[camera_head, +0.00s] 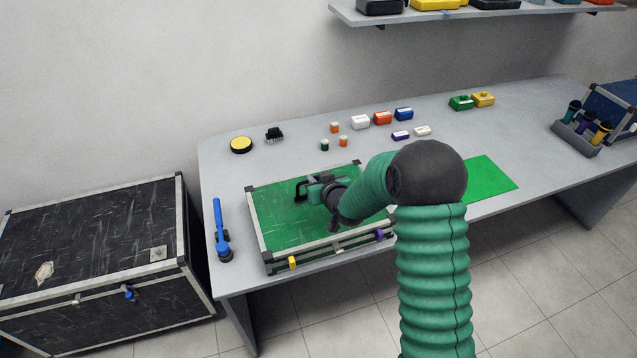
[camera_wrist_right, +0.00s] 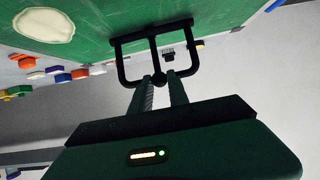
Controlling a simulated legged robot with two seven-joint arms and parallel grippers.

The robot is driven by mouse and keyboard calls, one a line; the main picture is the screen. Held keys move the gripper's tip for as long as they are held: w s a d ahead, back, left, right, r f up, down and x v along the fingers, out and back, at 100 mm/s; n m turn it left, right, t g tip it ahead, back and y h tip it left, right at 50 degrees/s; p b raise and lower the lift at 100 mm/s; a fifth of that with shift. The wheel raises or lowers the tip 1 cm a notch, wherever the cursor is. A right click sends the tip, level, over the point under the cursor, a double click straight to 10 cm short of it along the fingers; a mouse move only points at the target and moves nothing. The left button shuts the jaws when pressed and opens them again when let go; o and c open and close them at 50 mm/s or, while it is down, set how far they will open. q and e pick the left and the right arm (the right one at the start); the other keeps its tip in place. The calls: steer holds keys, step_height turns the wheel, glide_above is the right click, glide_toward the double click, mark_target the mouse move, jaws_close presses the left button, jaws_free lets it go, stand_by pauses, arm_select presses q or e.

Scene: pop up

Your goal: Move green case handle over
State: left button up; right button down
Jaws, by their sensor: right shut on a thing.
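The green case (camera_head: 275,225) lies closed on the grey table, with a scuffed green lid and silver edges with black corners. Its black handle (camera_head: 299,190) stands up from the lid, left of my right gripper. The wrist view shows the handle (camera_wrist_right: 122,65) as a black frame with a middle bar and a small round knob. My right gripper (camera_head: 312,189) reaches in from the right over the lid. In the wrist view its two fingers (camera_wrist_right: 162,80) are shut on the handle around the knob. My left gripper is in neither view.
A blue tool (camera_head: 219,232) lies left of the case. A yellow round tin (camera_head: 241,145), a black brush (camera_head: 274,134) and several small coloured boxes (camera_head: 382,118) stand behind it. A black trunk (camera_head: 90,255) is at left. A green mat (camera_head: 488,181) lies at right.

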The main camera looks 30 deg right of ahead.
steer(key=shift+w+d+r, duration=0.1)
steer(key=shift+w, duration=0.55)
steer(key=shift+w+d, duration=0.1)
steer(key=shift+w, duration=0.4)
steer(key=c, duration=1.2)
jaws_free()
steer(key=shift+s, duration=0.1)
steer(key=v, duration=1.7)
steer(key=s+a+f+g+y, duration=0.1)
steer(key=s+a+f+g, duration=0.1)
steer(key=s+a, duration=0.3)
steer(key=s+a+f+n+g+p, duration=0.1)
steer(key=s+a+f+g, duration=0.2)
steer(key=s+a+g, duration=0.1)
steer(key=s+a+f+n+g+y+p, duration=0.1)
steer(key=s+a+f+g, duration=0.1)
steer(key=s+a, duration=0.4)
steer(key=shift+s+f+g+y, duration=0.3)
steer(key=shift+g, duration=0.5)
